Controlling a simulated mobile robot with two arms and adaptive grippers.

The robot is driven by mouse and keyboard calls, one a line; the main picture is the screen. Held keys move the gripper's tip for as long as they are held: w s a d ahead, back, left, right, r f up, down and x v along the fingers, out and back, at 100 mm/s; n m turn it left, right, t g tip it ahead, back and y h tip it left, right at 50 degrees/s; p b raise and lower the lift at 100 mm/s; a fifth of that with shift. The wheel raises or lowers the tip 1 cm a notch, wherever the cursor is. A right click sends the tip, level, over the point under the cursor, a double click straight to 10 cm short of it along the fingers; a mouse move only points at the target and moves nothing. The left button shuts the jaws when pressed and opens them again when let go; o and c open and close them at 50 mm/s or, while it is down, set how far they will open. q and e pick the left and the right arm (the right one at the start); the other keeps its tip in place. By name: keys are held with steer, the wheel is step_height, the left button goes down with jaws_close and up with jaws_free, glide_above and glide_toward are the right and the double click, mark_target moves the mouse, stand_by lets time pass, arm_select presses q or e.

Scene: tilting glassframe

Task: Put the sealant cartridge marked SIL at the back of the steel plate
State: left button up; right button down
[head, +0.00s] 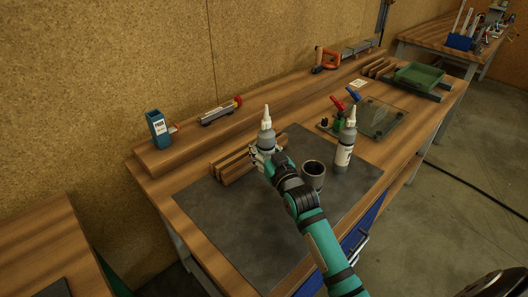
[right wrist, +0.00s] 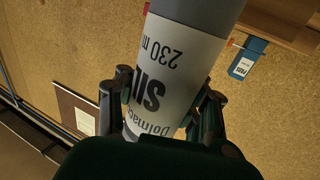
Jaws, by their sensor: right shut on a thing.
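My right gripper (head: 267,153) is shut around the sealant cartridge (head: 266,137), grey with a pale nozzle and held roughly upright. In the right wrist view, the label on this cartridge (right wrist: 178,70) shows "SIL", partly cut off, and "230 ml", between the fingers of the right gripper (right wrist: 165,108). The dark grey steel plate (head: 245,240) lies on the bench top. The cartridge shows over the back part of the plate; I cannot tell whether its base touches it. My left gripper is not in view.
A second cartridge (head: 344,150) and a dark cup (head: 313,174) stand right of my gripper. Wooden slats (head: 236,166) stand close on the left. A glass pane (head: 380,118) with red and blue clamps lies back right. The plate's front left is clear.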

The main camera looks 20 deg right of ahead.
mark_target(263, 153)
steer(key=shift+w+d+f+p, duration=0.15)
steer(key=shift+w+f, duration=0.1)
steer(key=shift+f, duration=0.35)
steer(key=shift+w+d+f+p, duration=0.1)
steer(key=shift+w+d+f, duration=0.1)
steer(key=shift+f, duration=0.35)
steer(key=shift+w+d+f+p, duration=0.1)
steer(key=shift+w+f, duration=0.15)
steer(key=shift+f, duration=0.35)
steer(key=shift+f, duration=0.2)
steer(key=c, duration=0.8)
jaws_free()
steer(key=shift+r, duration=0.2)
steer(key=s+b, duration=0.1)
steer(key=s, duration=0.6)
steer(key=shift+s, duration=0.3)
